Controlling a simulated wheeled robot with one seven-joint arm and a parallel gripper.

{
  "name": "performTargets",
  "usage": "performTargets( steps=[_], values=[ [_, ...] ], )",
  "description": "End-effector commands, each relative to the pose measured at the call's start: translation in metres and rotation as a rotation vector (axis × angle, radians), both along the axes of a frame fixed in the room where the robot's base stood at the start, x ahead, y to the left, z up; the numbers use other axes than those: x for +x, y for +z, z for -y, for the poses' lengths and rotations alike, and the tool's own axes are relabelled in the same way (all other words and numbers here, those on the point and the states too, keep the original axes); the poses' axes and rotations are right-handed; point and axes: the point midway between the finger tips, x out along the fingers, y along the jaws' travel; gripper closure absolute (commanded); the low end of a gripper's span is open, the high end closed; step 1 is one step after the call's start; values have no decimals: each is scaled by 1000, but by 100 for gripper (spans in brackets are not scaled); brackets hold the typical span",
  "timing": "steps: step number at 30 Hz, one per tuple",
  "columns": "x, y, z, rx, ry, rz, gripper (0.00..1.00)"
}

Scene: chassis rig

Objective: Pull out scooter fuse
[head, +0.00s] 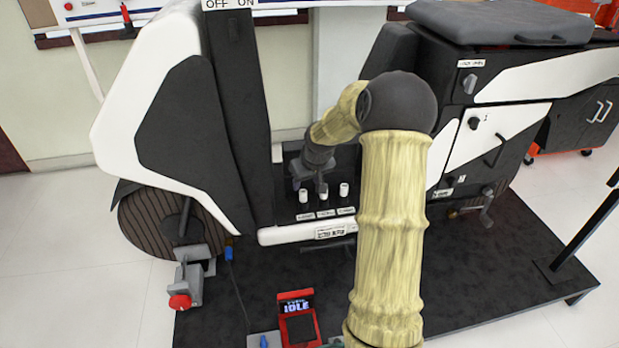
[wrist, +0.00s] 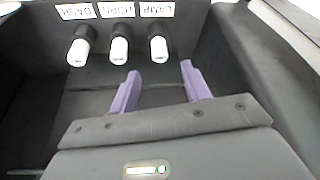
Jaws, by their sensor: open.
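Three white fuses stand in a row in the dark recess of the scooter body: the DASH fuse (wrist: 78,52), the HORN fuse (wrist: 119,50) and the LAMP fuse (wrist: 158,48). Their labels appear upside down in the wrist view. The row also shows in the head view, including its middle fuse (head: 322,190). My gripper (wrist: 160,69) is open, with two purple fingers apart and nothing between them. The LAMP fuse lies just beyond the gap between the fingertips; no contact shows. In the head view my gripper (head: 310,184) is at the recess, partly hiding the row's left side.
Dark side walls flank the recess. The scooter rig stands on a black platform (head: 480,275). A red device reading IDLE (head: 298,315) and a grey clamp with a red knob (head: 185,285) are at the front. A black panel (head: 235,110) rises left of the recess.

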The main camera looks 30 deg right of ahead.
Motion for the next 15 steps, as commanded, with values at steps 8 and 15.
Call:
performTargets(
  steps=[8,15],
  values=[
    [17,-46,0,1,1,-2,53],
    [28,-69,1,0,0,-1,53]
  ],
)
